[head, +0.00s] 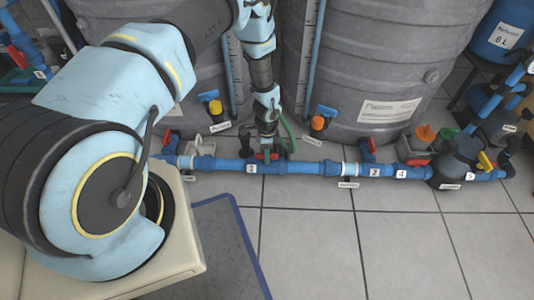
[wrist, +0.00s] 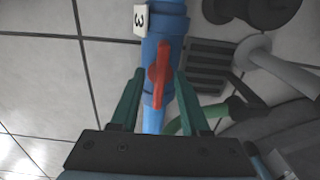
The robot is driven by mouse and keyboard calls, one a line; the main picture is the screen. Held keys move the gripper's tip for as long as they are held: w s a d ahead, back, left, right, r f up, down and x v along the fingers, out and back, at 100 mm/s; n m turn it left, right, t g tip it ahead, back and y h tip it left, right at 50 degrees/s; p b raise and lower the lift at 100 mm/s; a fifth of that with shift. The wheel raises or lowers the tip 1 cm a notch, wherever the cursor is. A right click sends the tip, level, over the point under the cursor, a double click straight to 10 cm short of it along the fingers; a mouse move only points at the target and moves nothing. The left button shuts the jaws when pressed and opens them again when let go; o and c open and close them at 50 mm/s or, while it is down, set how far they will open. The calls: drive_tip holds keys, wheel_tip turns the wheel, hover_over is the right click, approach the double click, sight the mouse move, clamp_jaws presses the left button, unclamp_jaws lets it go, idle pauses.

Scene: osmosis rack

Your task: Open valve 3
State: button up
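Valve 3's red handle (wrist: 158,72) sits on the blue pipe (wrist: 153,120), beside a white tag reading 3 (wrist: 140,20). In the wrist view the handle points roughly along the pipe. My gripper (wrist: 159,76) is open, with one green finger on each side of the handle and visible gaps between. In the head view my gripper (head: 266,150) reaches down to the red handle (head: 262,157), which is partly hidden by the fingers. The tag (head: 251,169) is on the pipe just below.
Large grey tanks (head: 375,60) stand close behind the pipe. Another red valve handle (head: 367,150) is to the right, near tag 2 (head: 374,171). Orange and yellow tank valves (head: 318,123) lie near my gripper. The tiled floor (head: 310,240) in front is clear.

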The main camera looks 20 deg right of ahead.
drive_tip(key=shift+r, duration=0.1)
wheel_tip(320, 180, up, 11)
drive_tip(key=p, duration=0.3)
drive_tip(key=shift+f, duration=0.2)
idle(0.4)
